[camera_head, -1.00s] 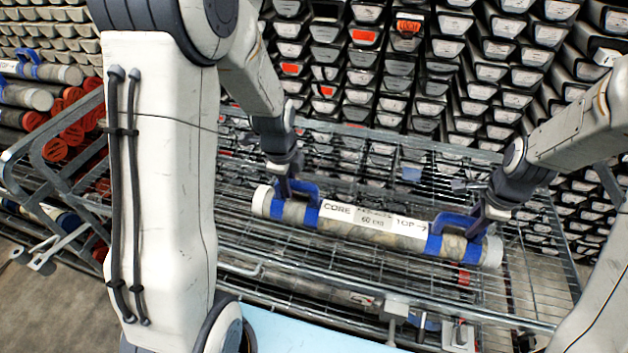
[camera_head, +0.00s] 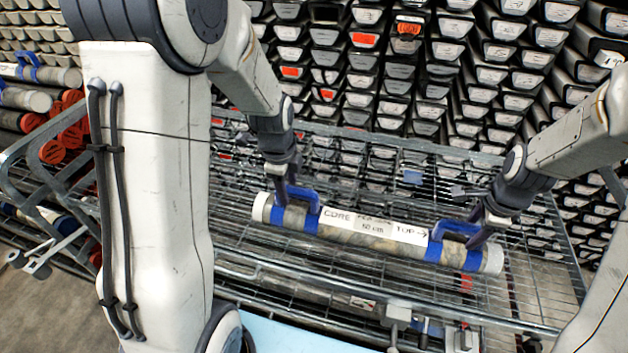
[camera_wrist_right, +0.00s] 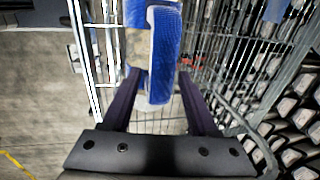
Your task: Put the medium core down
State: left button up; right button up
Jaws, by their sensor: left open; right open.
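The medium core (camera_head: 370,238) is a grey cylinder with white end caps, a white label reading CORE, 60 cm and TOP, and blue handles near both ends. It lies across the wire rack of the cart (camera_head: 300,262). My left gripper (camera_head: 284,197) is open at the left blue handle (camera_head: 303,195). My right gripper (camera_head: 478,238) is open at the right blue handle (camera_head: 452,227). In the right wrist view the fingers (camera_wrist_right: 160,105) stand apart on either side of the blue handle (camera_wrist_right: 163,50). Exact contact of the core with the rack is partly hidden.
Rows of stored core boxes (camera_head: 480,75) fill the back wall. More cores with blue handles (camera_head: 40,72) and red-capped ones (camera_head: 65,130) sit on a rack at the left. A light blue surface (camera_head: 290,335) lies in front of the cart.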

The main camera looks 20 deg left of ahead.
jog(key=shift+r, duration=0.1)
pick_arm(q)
notch_tip(320, 180, up, 10)
jog(key=s, duration=0.2)
jog(key=shift+f, duration=0.25)
pick_arm(e)
notch_tip(320, 180, up, 12)
jog(key=s, duration=0.2)
jog(key=shift+s, duration=0.2)
jog(key=shift+f, duration=0.2)
